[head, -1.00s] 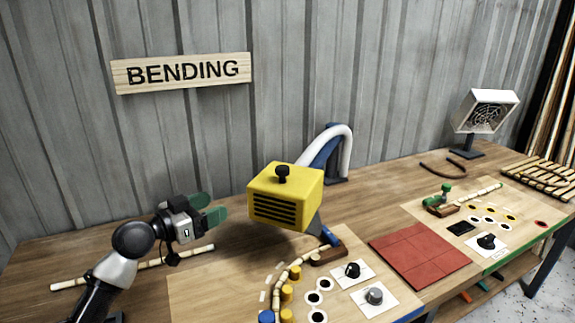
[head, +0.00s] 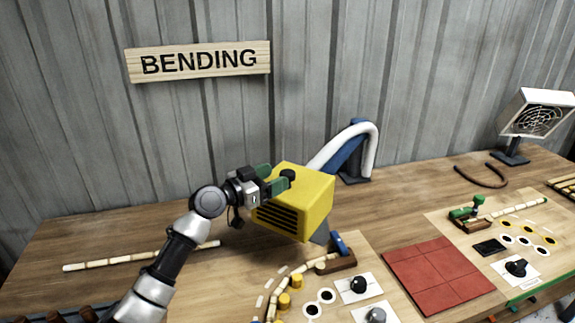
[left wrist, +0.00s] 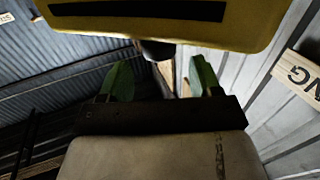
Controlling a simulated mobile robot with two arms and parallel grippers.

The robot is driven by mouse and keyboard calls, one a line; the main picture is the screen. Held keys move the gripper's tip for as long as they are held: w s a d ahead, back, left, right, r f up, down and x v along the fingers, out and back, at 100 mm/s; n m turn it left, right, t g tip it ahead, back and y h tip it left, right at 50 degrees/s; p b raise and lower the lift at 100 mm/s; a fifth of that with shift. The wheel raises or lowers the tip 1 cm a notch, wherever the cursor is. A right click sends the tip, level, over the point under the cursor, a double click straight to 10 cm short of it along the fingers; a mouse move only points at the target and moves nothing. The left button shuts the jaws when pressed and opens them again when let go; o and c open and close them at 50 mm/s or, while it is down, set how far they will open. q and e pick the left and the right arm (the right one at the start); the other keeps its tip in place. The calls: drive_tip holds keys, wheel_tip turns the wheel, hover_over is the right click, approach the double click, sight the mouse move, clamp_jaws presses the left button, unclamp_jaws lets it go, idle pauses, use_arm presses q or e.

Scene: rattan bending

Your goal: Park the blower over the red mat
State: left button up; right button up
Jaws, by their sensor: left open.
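The blower is a yellow box (head: 312,201) with dark slots and a black knob (head: 287,175) on top, hung on a blue and white curved arm (head: 350,148). It hangs left of the red mat (head: 438,275), above the wooden board. My left gripper (head: 274,178) has its green fingers open, one on each side of the knob as far as the head view shows. In the left wrist view the open fingers (left wrist: 160,80) point at the knob (left wrist: 158,49) under the yellow body (left wrist: 160,22). Whether they touch it I cannot tell. My right gripper is not in view.
A bending board with pegs and a rattan strip (head: 283,290) lies below the blower. Knobs on white cards (head: 358,286) stand between it and the mat. A white fan (head: 535,115) is at the back right. A rattan pole (head: 140,256) lies at left.

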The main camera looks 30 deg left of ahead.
sight(288, 172)
use_arm(q)
drive_tip(key=p+x, duration=0.1)
drive_tip(key=x, duration=0.3)
drive_tip(key=shift+w, duration=0.15)
drive_tip(key=shift+w+d, duration=0.1)
drive_tip(key=shift+w, duration=0.05)
drive_tip(key=shift+f, duration=0.1)
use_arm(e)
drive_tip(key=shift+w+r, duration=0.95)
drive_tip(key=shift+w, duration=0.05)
use_arm(q)
drive_tip(key=shift+c, duration=0.3)
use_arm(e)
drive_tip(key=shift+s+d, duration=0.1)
use_arm(q)
clamp_jaws()
drive_tip(key=shift+w, duration=0.1)
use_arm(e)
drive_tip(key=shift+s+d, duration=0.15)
